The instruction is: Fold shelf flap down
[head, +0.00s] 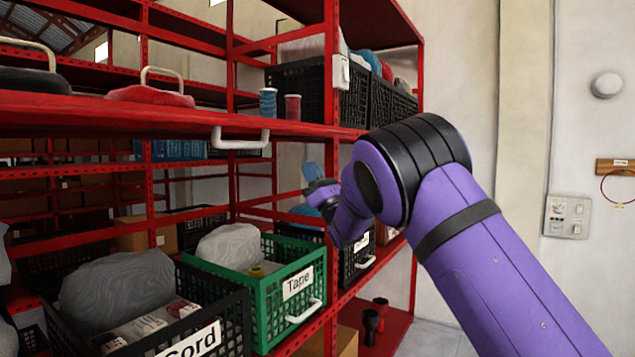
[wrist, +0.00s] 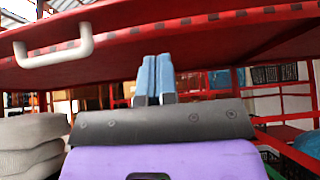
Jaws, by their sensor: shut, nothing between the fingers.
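The red shelf flap (head: 120,112) stands out roughly level in the head view, with a white handle (head: 240,138) on its front edge. In the wrist view the flap (wrist: 190,32) spans the top of the picture, and its handle (wrist: 52,50) is at the upper left. My gripper (head: 312,172) is below and to the right of the handle in the head view. In the wrist view its blue fingers (wrist: 155,78) are together, empty, and point toward the flap's underside. I cannot tell whether the fingertips touch the flap.
A green crate labelled Tape (head: 262,310) and a black crate labelled Cord (head: 225,330) stand on the shelf below. A red upright (head: 331,200) stands beside my gripper.

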